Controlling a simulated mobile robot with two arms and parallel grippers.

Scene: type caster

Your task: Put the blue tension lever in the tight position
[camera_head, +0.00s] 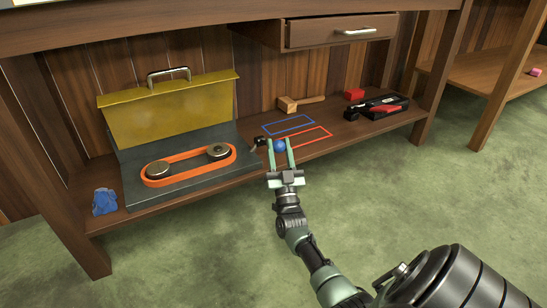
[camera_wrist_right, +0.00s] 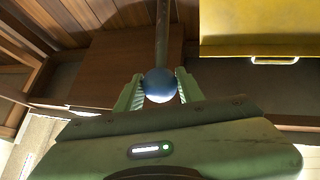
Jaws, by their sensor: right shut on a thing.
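The blue ball-shaped knob of the tension lever (camera_head: 280,146) is at the right end of the machine's grey base. My right gripper (camera_head: 280,148) is shut on this knob, one finger on each side. In the right wrist view the blue knob (camera_wrist_right: 159,85) sits between the two green fingers (camera_wrist_right: 159,92), with the dark lever rod (camera_wrist_right: 162,35) running up from it. The grey machine base (camera_head: 190,190) carries an orange belt (camera_head: 188,153) looped around two round pulleys. My left gripper is not in view.
A yellow cover (camera_head: 170,113) with a handle stands open behind the belt. Blue (camera_head: 289,126) and red (camera_head: 322,138) outlines mark the shelf. A wooden mallet (camera_head: 300,102), a red block (camera_head: 354,94) and a black-and-red case (camera_head: 378,107) lie to the right. A blue crumpled item (camera_head: 104,201) is at left.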

